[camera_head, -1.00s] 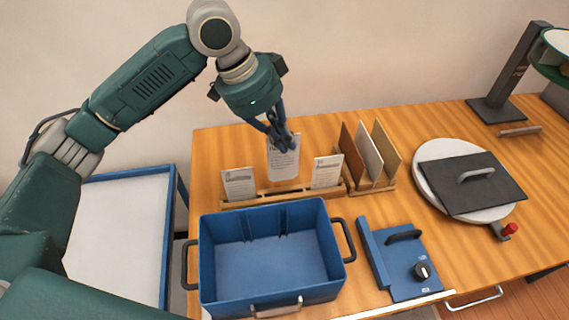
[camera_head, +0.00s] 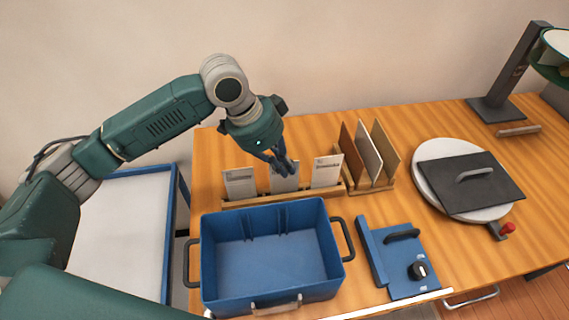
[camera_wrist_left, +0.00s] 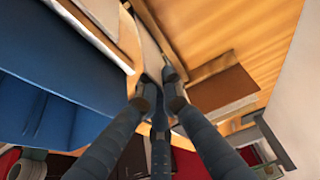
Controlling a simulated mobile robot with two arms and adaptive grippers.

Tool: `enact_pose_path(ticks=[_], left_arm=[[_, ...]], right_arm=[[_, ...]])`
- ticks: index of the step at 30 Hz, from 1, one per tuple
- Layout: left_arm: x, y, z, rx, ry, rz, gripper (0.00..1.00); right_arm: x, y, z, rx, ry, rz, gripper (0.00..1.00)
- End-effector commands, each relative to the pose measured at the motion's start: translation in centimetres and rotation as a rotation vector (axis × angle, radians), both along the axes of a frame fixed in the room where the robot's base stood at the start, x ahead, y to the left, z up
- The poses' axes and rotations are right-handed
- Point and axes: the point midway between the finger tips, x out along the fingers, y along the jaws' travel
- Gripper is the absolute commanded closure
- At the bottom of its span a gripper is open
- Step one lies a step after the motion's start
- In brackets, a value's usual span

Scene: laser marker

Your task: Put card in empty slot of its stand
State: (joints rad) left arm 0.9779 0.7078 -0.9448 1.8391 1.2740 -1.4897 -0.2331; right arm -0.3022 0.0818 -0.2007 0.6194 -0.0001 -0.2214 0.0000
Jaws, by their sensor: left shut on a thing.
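A white card (camera_head: 284,183) stands upright between the two other cards at the wooden card stand (camera_head: 264,201). My left gripper (camera_head: 285,171) is shut on the top of this card. The card's lower edge is at the stand's middle; I cannot tell how deep it sits. One card (camera_head: 239,184) stands in the stand to its left and another card (camera_head: 326,172) to its right. In the left wrist view my left gripper's fingers (camera_wrist_left: 163,82) close on the card's edge. My right gripper is not in view.
A blue open bin (camera_head: 270,262) stands just in front of the card stand. A wooden rack with brown and white panels (camera_head: 369,155) is close on the right. A blue control box (camera_head: 399,257) and a round plate with a dark lid (camera_head: 470,182) lie farther right.

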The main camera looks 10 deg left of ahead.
Motion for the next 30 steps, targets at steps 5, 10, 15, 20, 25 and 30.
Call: enact_pose_path(ticks=[5, 10, 15, 20, 25, 30], left_arm=[[0.0, 0.0, -0.1, 0.001, 0.001, 0.0, 0.76], [0.0, 0.0, -0.1, 0.001, 0.001, 0.0, 0.76], [0.0, 0.1, 0.6, 0.001, -0.002, 0.0, 0.76], [-0.3, 1.1, 3.0, 0.001, -0.005, 0.002, 0.76], [-0.9, 2.4, 6.5, 0.0, -0.005, 0.002, 0.76], [-1.4, 3.5, 9.4, 0.0, -0.002, 0.001, 0.76]], right_arm=[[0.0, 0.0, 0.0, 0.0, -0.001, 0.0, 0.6], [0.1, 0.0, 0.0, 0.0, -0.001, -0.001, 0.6], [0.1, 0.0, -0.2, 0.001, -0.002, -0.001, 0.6], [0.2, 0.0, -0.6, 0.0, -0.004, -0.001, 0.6], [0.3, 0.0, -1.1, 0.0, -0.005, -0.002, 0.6], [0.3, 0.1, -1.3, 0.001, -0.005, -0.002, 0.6]])
